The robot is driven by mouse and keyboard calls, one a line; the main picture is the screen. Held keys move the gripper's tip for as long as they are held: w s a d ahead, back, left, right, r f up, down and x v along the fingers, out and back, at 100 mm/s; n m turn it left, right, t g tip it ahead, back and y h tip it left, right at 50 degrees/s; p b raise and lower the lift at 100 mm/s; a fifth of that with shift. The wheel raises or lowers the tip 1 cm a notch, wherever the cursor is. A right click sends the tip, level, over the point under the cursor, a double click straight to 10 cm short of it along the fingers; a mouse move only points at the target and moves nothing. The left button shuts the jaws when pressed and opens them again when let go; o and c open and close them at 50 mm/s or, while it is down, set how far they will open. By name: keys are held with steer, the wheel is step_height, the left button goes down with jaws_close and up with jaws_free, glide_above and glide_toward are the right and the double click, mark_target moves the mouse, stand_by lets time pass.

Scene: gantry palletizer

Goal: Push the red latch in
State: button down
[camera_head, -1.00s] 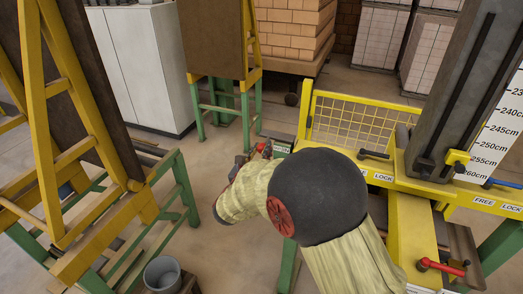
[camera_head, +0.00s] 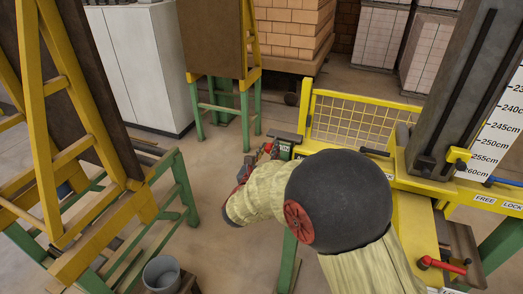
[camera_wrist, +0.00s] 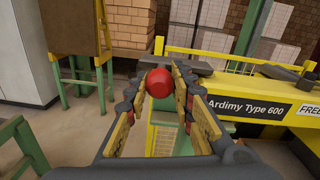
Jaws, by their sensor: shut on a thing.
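The red latch shows as a round red knob (camera_wrist: 159,82) between the fingertips in the wrist view. My gripper (camera_wrist: 158,88) is shut on it, with one finger on each side. In the head view, my gripper (camera_head: 266,154) is at the left end of the yellow machine, partly hidden behind my arm. Only a small bit of red shows there, and the latch's shaft and mount are hidden.
The yellow machine frame (camera_head: 412,215) with a mesh guard (camera_head: 350,120) fills the right. Another red handle (camera_head: 440,264) is at the lower right.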

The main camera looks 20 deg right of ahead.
steer(key=shift+s+d, duration=0.85)
steer(key=shift+d, duration=0.3)
steer(key=c, duration=1.6)
jaws_free()
steer(key=shift+d, duration=0.15)
steer(key=shift+o, duration=0.5)
steer(key=v, duration=1.2)
